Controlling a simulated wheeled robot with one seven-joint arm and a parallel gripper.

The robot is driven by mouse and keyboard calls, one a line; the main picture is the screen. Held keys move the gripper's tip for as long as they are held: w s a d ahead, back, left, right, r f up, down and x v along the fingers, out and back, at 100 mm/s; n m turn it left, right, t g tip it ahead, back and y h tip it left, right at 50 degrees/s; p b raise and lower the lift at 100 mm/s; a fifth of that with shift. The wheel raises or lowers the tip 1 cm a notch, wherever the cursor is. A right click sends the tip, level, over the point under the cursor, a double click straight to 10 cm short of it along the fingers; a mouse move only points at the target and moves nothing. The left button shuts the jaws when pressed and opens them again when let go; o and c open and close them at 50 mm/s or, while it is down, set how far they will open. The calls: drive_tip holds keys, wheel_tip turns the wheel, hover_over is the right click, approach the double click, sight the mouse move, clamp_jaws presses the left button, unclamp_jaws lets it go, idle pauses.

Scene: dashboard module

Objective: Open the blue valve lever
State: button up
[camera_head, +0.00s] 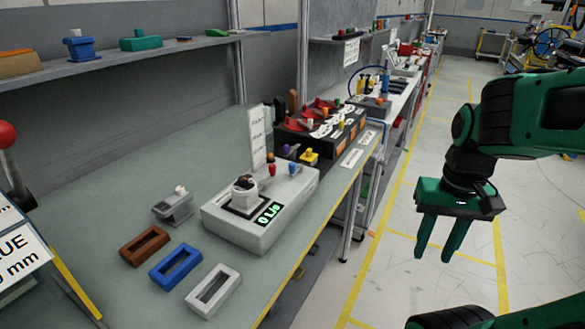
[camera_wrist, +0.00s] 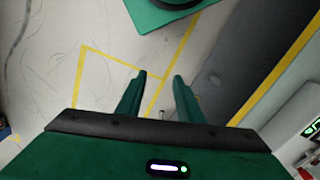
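A light grey box module (camera_head: 262,215) with a green display reading about "0 L/s" (camera_head: 268,214) sits on the workbench. A white fitting with a black top (camera_head: 244,190) stands on it. At its far edge are a small red part (camera_head: 271,170) and a small blue part (camera_head: 293,169), perhaps the valve lever; its position is too small to tell. My gripper (camera_head: 433,254) hangs over the floor to the right of the bench, fingers down, apart and empty. The wrist view shows the spread fingers (camera_wrist: 159,78) and a corner of a module with a green display (camera_wrist: 311,129).
Brown, blue (camera_head: 175,267) and white frames lie in front of the module, with a grey block (camera_head: 173,206) at left. A dark box with red levers (camera_head: 320,125) stands behind. The bench edge is yellow-striped. A shelf (camera_head: 110,60) overhangs at upper left.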

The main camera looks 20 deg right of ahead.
idle(0.3)
wheel_tip(320, 180, up, 14)
drive_tip(key=m, duration=0.7)
hover_over(292, 163)
wheel_tip(292, 163, down, 10)
drive_tip(key=shift+s+f, duration=0.1)
clamp_jaws()
